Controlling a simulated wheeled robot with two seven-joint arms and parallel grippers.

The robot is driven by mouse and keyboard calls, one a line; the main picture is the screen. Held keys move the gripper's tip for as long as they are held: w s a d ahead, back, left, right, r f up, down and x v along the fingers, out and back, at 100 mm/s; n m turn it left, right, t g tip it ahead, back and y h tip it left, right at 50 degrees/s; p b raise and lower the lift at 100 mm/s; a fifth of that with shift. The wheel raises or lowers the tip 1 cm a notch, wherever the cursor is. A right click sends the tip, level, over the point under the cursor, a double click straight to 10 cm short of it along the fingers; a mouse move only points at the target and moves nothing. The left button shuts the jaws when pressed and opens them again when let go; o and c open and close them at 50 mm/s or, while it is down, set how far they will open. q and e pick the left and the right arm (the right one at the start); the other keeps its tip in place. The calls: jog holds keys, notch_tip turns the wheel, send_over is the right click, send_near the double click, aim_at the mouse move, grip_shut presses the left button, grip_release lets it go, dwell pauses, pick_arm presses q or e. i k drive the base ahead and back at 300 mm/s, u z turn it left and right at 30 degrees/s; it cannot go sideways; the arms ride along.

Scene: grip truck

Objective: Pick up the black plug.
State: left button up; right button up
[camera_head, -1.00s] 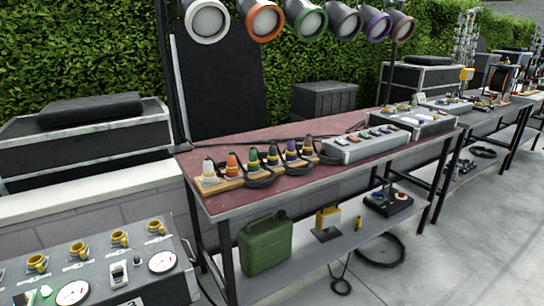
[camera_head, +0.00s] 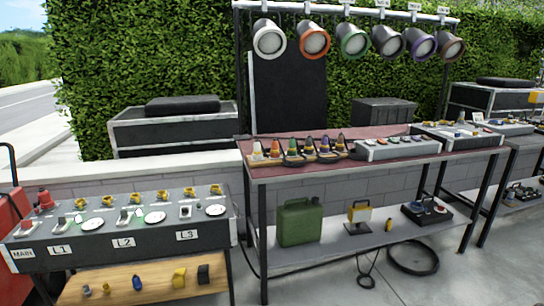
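The dark plug (camera_head: 309,148) is fourth from the left and looks black. It stands between the green plug (camera_head: 292,149) and the purple plug (camera_head: 325,147). The white plug (camera_head: 257,152), the orange plug (camera_head: 275,150) and a brown plug (camera_head: 340,146) fill the rest of the row. Dark cables lie among the plugs. Neither of my grippers is in view.
A control panel marked L1 to L3 (camera_head: 123,255) stands at the lower left. A grey socket box (camera_head: 392,149) sits right of the plugs. A green jerrycan (camera_head: 300,222) stands on the shelf below. Lamps (camera_head: 353,40) hang above. Open floor lies in front.

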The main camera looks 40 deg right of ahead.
aim_at(308, 141)
jog(key=z, duration=0.65)
jog(key=i, duration=0.3)
jog(key=z, duration=0.8)
jog(key=i, duration=0.85)
jog(key=z, duration=0.05)
